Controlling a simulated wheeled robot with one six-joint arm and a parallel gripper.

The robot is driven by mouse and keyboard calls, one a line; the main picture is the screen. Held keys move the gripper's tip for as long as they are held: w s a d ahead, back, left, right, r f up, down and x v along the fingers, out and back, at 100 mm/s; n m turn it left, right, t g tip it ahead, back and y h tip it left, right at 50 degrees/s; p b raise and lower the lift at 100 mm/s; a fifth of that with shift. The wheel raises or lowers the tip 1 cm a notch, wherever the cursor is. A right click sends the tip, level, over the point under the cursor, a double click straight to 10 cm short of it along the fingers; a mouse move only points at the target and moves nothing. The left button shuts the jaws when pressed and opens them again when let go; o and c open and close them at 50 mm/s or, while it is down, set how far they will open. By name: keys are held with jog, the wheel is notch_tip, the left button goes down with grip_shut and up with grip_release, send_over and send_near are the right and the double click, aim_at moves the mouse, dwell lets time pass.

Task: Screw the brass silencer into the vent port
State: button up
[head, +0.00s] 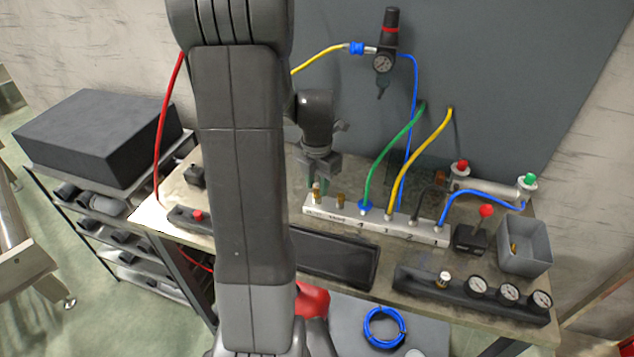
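The pale valve manifold (405,232) lies across the workbench, with several ports along its top. A brass fitting (316,194) stands at its left end, right under my gripper (318,183). A second brass fitting (340,200) stands upright just to the right. I cannot tell which is the silencer, or whether the left one is seated or held. My gripper points down at the manifold's left end; its fingertips are small and partly hidden by my arm. Another brass piece (513,249) lies in the grey bin (537,262). Lettering on the manifold is too small to read surely.
Green (391,155), yellow (425,150) and blue hoses rise from the manifold close to my gripper's right. A regulator (384,62) hangs on the back panel. A gauge block (470,292) and a red-knobbed lever (486,211) stand at the right. A dark tray (335,258) lies in front.

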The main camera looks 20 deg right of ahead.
grip_shut()
jog(key=m, duration=1.6)
jog(key=shift+m, duration=0.4)
jog(key=m, duration=0.4)
jog(key=shift+o, duration=0.3)
grip_release()
jog(key=shift+m, duration=0.4)
jog(key=o, duration=0.6)
